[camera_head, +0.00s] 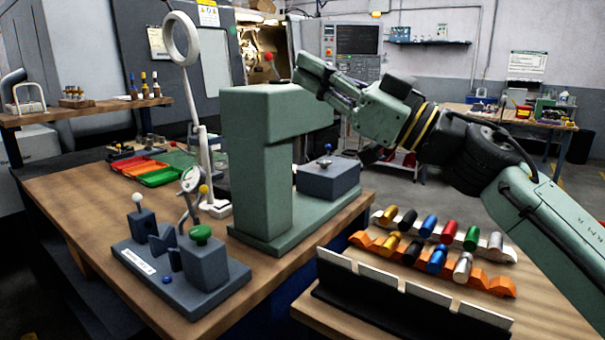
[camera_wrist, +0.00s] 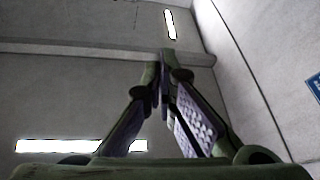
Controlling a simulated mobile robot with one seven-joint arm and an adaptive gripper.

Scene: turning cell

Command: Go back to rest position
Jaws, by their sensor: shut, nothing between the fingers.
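My gripper (camera_head: 308,70) is in the head view, raised above and behind the green press-like stand (camera_head: 260,150) on the workbench. Its fingers point up and to the left. In the wrist view my gripper (camera_wrist: 165,70) has its fingertips together with nothing between them. The arm reaches in from the right, above the side table. From the head view I cannot tell how far the fingertips are from the stand.
A grey gauge fixture (camera_head: 180,270) stands at the bench front. A ring magnifier (camera_head: 180,40) rises behind it. Orange (camera_head: 440,265) and white (camera_head: 500,250) racks hold several coloured cylinders on the right table (camera_head: 550,290). Open floor lies behind the arm.

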